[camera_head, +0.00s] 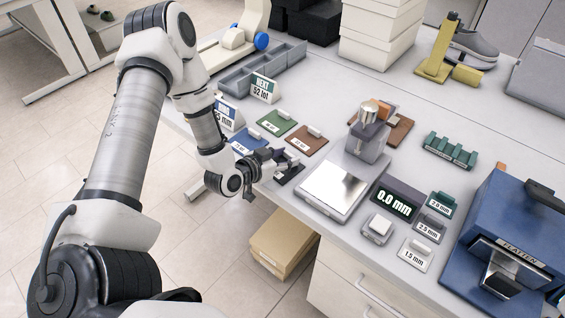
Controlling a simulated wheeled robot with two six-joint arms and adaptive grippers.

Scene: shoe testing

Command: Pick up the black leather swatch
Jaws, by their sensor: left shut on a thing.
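The black leather swatch (290,176) is a small dark flat piece at the near left edge of the table, partly hidden by my left gripper. My left gripper (277,158) reaches in from the left and is shut on the black swatch at its upper side. Whether the swatch touches the table or is slightly raised is hard to tell. My right gripper is out of view.
Blue (246,141), green (277,124) and brown (307,140) swatches lie just behind. A metal plate gauge (333,192) with a 0.0 mm display (394,200) stands to the right. A blue platen press (515,235) is at far right. A cardboard box (282,245) sits below the edge.

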